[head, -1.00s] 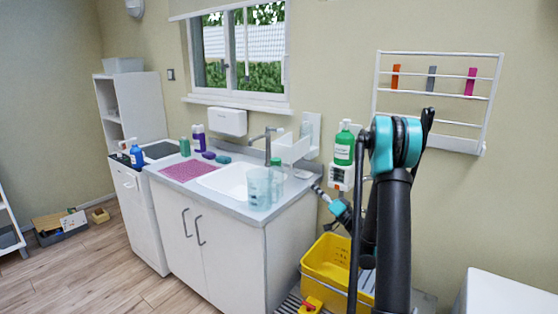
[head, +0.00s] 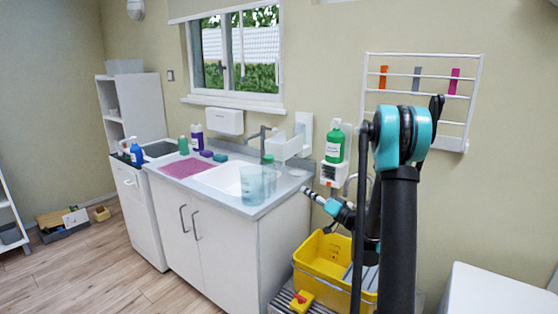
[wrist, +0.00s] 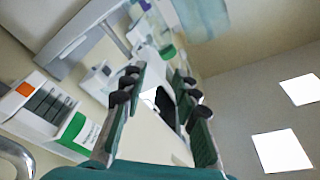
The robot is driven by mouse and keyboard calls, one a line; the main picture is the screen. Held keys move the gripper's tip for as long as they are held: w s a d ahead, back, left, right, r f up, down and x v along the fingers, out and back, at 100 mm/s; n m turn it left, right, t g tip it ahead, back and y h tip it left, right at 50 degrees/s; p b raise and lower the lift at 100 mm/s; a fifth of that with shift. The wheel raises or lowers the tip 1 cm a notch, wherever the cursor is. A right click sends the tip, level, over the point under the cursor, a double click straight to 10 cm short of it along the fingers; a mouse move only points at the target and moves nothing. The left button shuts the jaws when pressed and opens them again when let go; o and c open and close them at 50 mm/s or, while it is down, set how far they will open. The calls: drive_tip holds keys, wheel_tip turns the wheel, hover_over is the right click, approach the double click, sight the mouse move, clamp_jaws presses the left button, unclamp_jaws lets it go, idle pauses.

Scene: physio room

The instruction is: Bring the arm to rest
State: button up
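My arm stands folded at the right of the head view, with a teal joint at its top. My gripper (head: 309,193) points left from behind the arm, close to the right end of the sink counter (head: 285,196). In the wrist view my gripper (wrist: 158,82) has its two dark-tipped fingers apart, with nothing visibly held between them. I cannot tell from the head view whether it touches the counter edge. The arm partly hides the gripper's base and the wall behind.
A yellow bucket (head: 322,258) stands below the gripper. A green bottle (head: 334,146) hangs on the wall nearby. A clear jug (head: 252,186) stands by the sink (head: 226,179). A wall rack (head: 455,97) is behind the arm. A white box-like surface (head: 497,288) is low right.

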drive_tip(key=s+a+f+n+g+h, duration=0.1)
drive_tip(key=s+a+f+g+h, duration=0.2)
drive_tip(key=s, duration=0.5)
drive_tip(key=s+a+f+g+h, duration=0.2)
drive_tip(key=s+f+g, duration=0.15)
drive_tip(key=s, duration=0.55)
drive_tip(key=s+d+f+g+h, duration=0.2)
drive_tip(key=s+d, duration=0.4)
drive_tip(key=s, duration=0.3)
drive_tip(key=s+d+f+m+g+h, duration=0.1)
drive_tip(key=s+d+f+h, duration=0.3)
drive_tip(key=s, duration=0.5)
drive_tip(key=shift+s+d+f+g+h, duration=0.35)
drive_tip(key=shift+s+d+h, duration=0.05)
drive_tip(key=shift+d+h, duration=0.8)
